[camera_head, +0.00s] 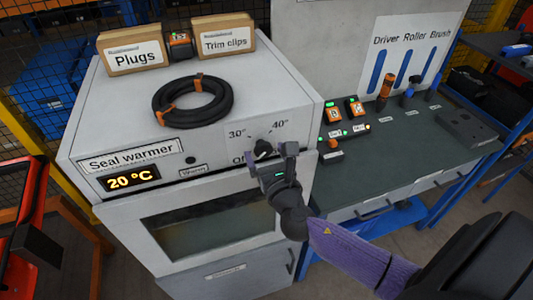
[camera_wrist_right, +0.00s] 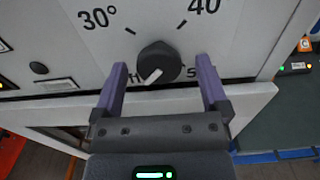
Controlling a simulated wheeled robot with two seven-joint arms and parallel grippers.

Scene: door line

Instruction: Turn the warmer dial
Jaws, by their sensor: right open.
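The warmer dial (camera_head: 262,147) is a black round knob on the front panel of the white seal warmer (camera_head: 85,146). In the right wrist view the dial (camera_wrist_right: 158,60) has a white pointer mark directed to the lower left, with 30° and 40° printed above it. Lower labels are partly hidden. The warmer's display (camera_head: 131,178) reads 20 °C. My right gripper (camera_head: 270,153) is open with purple fingers. In the wrist view its fingers (camera_wrist_right: 161,78) are on either side of the dial, with visible gaps and no clear contact. My left gripper is not in view.
A black hose coil (camera_head: 192,120), a Plugs box (camera_head: 133,57) and a Trim clips box (camera_head: 225,42) sit on the warmer. A green-topped workbench (camera_head: 410,150) with small devices and hanging tools stands at the right. A red-framed thing (camera_head: 25,205) is at the left.

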